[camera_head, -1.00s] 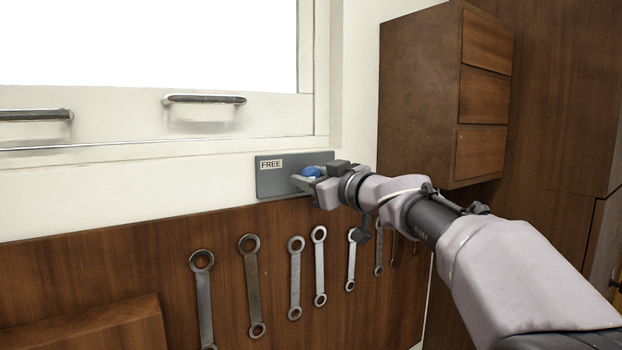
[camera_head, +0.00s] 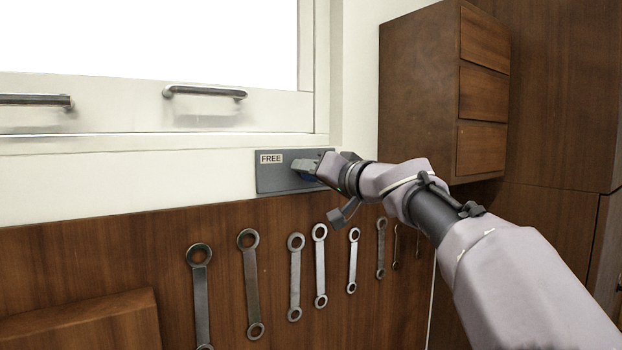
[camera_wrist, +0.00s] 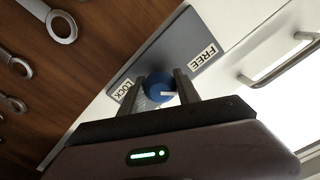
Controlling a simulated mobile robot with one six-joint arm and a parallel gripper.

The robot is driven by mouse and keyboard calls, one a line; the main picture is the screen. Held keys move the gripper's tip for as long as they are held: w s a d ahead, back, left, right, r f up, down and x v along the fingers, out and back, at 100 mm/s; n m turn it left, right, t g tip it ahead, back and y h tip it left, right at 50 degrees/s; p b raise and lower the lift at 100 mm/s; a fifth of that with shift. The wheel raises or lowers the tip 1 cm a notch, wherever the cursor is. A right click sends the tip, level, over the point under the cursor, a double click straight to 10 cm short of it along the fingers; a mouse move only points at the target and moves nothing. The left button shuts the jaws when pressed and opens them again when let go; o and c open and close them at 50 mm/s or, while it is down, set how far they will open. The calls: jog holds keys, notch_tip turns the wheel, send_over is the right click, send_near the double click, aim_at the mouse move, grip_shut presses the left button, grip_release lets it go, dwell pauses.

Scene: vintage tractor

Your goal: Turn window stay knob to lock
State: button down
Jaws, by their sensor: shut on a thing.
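The blue window stay knob (camera_wrist: 157,87) sits on a grey plate (camera_head: 268,182) below the window. In the wrist view it is between the two fingers of my gripper (camera_wrist: 160,77), which is shut on it. A white mark on the knob points toward the right-hand finger. The plate bears a FREE label (camera_wrist: 203,57) at upper right and a LOCK label (camera_wrist: 125,91) at left. In the head view my gripper (camera_head: 308,169) covers most of the knob and the plate's right part, while the FREE label (camera_head: 271,158) stays clear.
Several wrenches (camera_head: 296,277) hang on the wood panel below the plate. A window frame with metal handles (camera_head: 205,92) is above. A wooden drawer cabinet (camera_head: 420,95) stands right of the plate, behind my arm. A wooden block (camera_head: 85,325) is at lower left.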

jog(key=m, duration=0.4)
jog(key=shift+m, duration=0.3)
jog(key=m, duration=0.5)
jog(key=shift+r, duration=0.1)
jog(key=m+p, duration=0.1)
jog(key=m, duration=0.5)
jog(key=shift+m+p, duration=1)
jog(key=shift+m, duration=1.5)
jog(key=c, duration=0.9)
grip_release()
